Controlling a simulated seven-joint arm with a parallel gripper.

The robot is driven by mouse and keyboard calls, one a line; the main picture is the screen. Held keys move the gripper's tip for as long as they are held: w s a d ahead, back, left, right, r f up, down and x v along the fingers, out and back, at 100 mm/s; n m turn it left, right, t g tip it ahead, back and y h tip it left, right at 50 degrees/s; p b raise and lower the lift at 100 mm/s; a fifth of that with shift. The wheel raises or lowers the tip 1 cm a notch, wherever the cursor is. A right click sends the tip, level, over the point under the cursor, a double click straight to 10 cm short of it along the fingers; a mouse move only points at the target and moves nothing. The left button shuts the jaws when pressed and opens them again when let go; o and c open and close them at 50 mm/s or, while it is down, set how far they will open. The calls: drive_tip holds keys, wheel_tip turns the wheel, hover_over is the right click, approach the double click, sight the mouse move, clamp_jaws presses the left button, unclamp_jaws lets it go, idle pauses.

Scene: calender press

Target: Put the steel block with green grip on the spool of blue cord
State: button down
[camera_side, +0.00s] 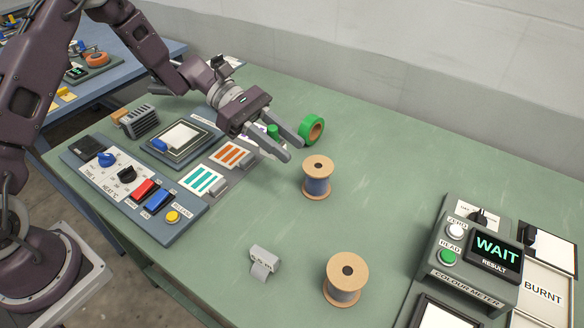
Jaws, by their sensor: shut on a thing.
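My gripper (290,148) is over the table, left of and above the spool of blue cord in the picture. It is shut on the steel block with green grip; only the green grip (273,131) shows between the fingers. The steel part is mostly hidden by the near finger. The spool of blue cord (318,185) stands upright on the green table, with tan end discs and a hole in its top. Its top is bare, and my gripper is apart from it.
A control panel (135,190) is at left, a colour meter (475,262) at right.

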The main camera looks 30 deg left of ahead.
wheel_tip(320, 180, up, 6)
hover_over(329, 171)
wheel_tip(329, 171, down, 9)
drive_tip(key=shift+d+f, duration=0.1)
drive_tip(key=shift+f, duration=0.25)
drive_tip(key=c, duration=1)
unclamp_jaws()
